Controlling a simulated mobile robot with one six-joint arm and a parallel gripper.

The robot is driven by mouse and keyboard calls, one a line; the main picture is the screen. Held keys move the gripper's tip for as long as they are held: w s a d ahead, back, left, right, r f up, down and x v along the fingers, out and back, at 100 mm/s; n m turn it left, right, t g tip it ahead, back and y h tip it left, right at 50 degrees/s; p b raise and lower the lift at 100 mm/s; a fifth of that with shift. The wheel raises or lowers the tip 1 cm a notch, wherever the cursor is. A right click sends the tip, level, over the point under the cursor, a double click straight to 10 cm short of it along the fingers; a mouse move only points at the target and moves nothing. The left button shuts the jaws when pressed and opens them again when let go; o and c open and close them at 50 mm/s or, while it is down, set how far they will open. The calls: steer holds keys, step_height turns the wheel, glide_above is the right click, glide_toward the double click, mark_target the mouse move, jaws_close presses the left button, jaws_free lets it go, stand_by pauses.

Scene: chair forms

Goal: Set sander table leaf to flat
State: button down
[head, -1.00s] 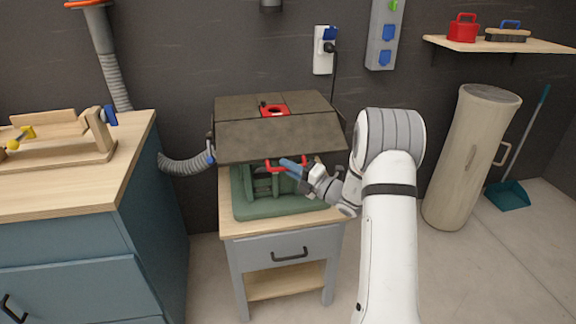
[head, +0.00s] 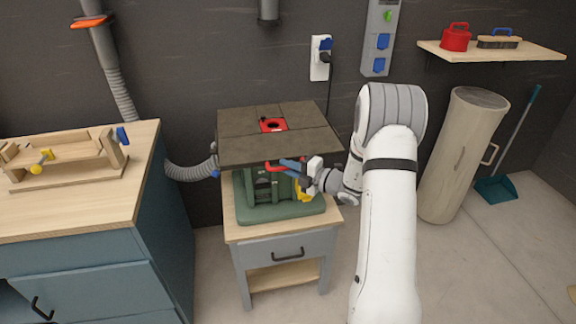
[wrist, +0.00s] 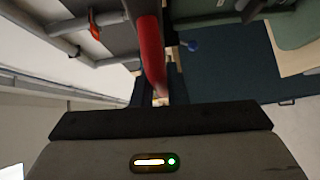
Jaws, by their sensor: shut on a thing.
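The sander (head: 258,190) is a green machine on a small wooden-topped stand. Its dark table has a red insert (head: 273,125) around a round opening. The front leaf (head: 270,150) lies almost level with the rear part, with a seam between them. A red handle (head: 275,168) sits under the leaf's front edge. My gripper (head: 288,165) is shut on the red handle, reaching in from the right under the leaf. In the wrist view the red handle (wrist: 151,55) runs up from between the fingers, which are mostly hidden behind the gripper body.
A workbench (head: 145,165) with a wooden jig (head: 75,160) stands at the left. A grey hose (head: 190,171) joins the sander's left side. A tall pale cylinder (head: 462,155) and a teal dustpan (head: 496,190) stand at the right. Floor in front is clear.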

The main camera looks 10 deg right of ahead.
steer(key=shift+w+r, duration=0.1)
steer(key=shift+r, duration=0.4)
steer(key=c, duration=1.5)
jaws_free()
steer(key=shift+f, duration=0.1)
steer(key=shift+o, duration=0.2)
steer(key=shift+d, duration=0.1)
steer(key=v, duration=0.7)
steer(key=shift+s+d+b, duration=0.2)
steer(key=shift+s+b, duration=0.1)
steer(key=shift+s, duration=0.05)
